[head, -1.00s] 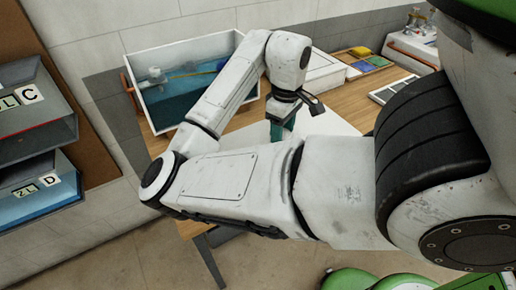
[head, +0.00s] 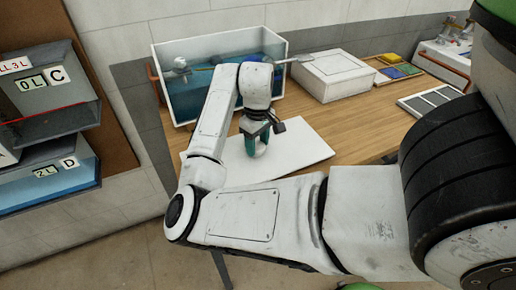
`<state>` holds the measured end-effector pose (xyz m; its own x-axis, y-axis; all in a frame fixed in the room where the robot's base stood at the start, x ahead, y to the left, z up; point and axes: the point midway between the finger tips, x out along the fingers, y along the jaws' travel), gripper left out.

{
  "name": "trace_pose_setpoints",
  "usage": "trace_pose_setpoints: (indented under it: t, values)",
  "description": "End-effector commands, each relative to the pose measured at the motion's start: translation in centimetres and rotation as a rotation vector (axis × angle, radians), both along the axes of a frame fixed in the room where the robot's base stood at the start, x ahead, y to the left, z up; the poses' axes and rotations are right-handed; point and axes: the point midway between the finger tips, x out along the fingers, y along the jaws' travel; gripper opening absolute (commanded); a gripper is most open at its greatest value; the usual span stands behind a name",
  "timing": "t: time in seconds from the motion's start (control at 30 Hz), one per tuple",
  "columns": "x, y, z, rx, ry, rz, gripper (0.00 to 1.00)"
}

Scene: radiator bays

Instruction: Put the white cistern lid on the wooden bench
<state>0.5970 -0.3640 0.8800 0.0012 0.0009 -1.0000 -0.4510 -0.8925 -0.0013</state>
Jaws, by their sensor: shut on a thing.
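The white cistern lid (head: 300,152) is a flat, pale panel, level over the front left part of the wooden bench (head: 368,128). I cannot tell whether its underside touches the bench top. My gripper (head: 257,150), with teal fingers, points down at the middle of the lid and is shut on it. The exact grip is hard to see. My arm hides the lid's left part.
A white box (head: 333,76), coloured blocks (head: 400,70) and a grey-panelled frame (head: 430,100) stand to the right. Wall boxes (head: 45,180) hang at left.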

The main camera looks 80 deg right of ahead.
Motion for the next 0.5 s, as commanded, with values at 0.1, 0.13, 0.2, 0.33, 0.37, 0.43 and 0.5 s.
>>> trace_pose_setpoints:
  t: [0.1, 0.13, 0.2, 0.33, 0.37, 0.43, 0.5]
  values:
    - [-0.1, 0.1, -1.5, 0.001, 0.0, -0.001, 0.0]
    - [-0.1, 0.0, -1.7, 0.0, 0.001, -0.001, 0.0]
    - [-0.1, 0.0, -2.1, 0.0, 0.001, -0.001, 0.0]
    - [-0.1, 0.0, -2.1, 0.0, 0.001, -0.001, 0.0]
    - [-0.1, 0.0, -2.1, 0.0, 0.001, -0.001, 0.0]
    - [-0.1, 0.0, -2.1, 0.0, 0.001, -0.001, 0.0]
    - [-0.1, 0.0, -2.2, 0.0, 0.001, -0.001, 0.0]
